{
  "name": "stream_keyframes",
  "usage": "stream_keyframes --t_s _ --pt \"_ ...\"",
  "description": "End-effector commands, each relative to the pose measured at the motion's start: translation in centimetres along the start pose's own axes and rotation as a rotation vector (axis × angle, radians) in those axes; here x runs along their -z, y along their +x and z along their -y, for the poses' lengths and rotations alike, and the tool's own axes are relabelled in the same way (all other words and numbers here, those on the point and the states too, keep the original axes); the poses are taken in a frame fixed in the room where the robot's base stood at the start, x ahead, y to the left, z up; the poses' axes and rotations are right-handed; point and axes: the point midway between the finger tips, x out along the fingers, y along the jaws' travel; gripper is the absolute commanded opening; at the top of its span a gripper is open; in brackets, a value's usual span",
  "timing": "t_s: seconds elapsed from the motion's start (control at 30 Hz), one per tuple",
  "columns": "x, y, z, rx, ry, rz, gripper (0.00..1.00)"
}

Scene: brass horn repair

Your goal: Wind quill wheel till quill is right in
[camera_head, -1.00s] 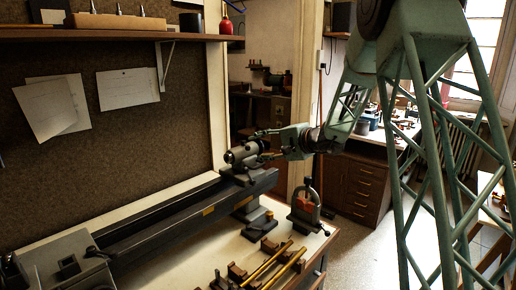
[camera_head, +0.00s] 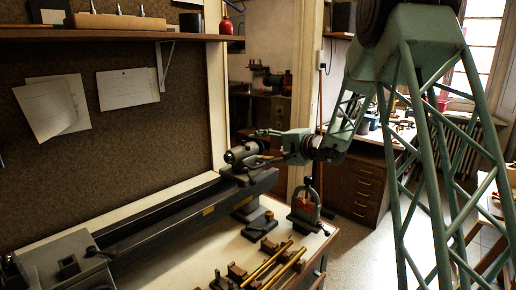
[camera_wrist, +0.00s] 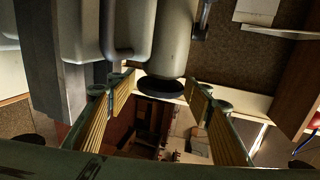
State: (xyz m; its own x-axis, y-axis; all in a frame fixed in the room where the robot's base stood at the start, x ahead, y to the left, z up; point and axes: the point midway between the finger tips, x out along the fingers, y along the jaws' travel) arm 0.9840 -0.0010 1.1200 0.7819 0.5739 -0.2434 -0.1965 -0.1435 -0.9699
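The grey tailstock (camera_head: 240,153) sits on the far end of the dark lathe bed. In the wrist view its rounded grey body (camera_wrist: 165,40) ends in a dark round disc (camera_wrist: 161,88), which looks like the quill wheel, seen nearly edge-on. My gripper (camera_head: 262,145) is at the tailstock's right end. In the wrist view its two ribbed fingers (camera_wrist: 161,105) stand wide apart, one on each side of the disc. I see no finger clearly touching it. How far the quill sticks out is hidden.
The lathe bed (camera_head: 150,218) runs along the bench. A small vise-like stand (camera_head: 305,208), a dark block with a brass knob (camera_head: 260,225) and brass rods on blocks (camera_head: 265,267) are on the bench. A shelf (camera_head: 120,35) hangs above left.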

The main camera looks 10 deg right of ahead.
Motion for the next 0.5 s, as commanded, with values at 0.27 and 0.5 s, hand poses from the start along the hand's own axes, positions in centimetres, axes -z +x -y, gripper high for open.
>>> stream_keyframes --t_s 0.27,0.5 --pt "0.02 0.00 0.04 0.000 0.000 0.000 0.52" --pt "0.05 -0.42 0.07 0.001 0.000 -0.001 0.52"
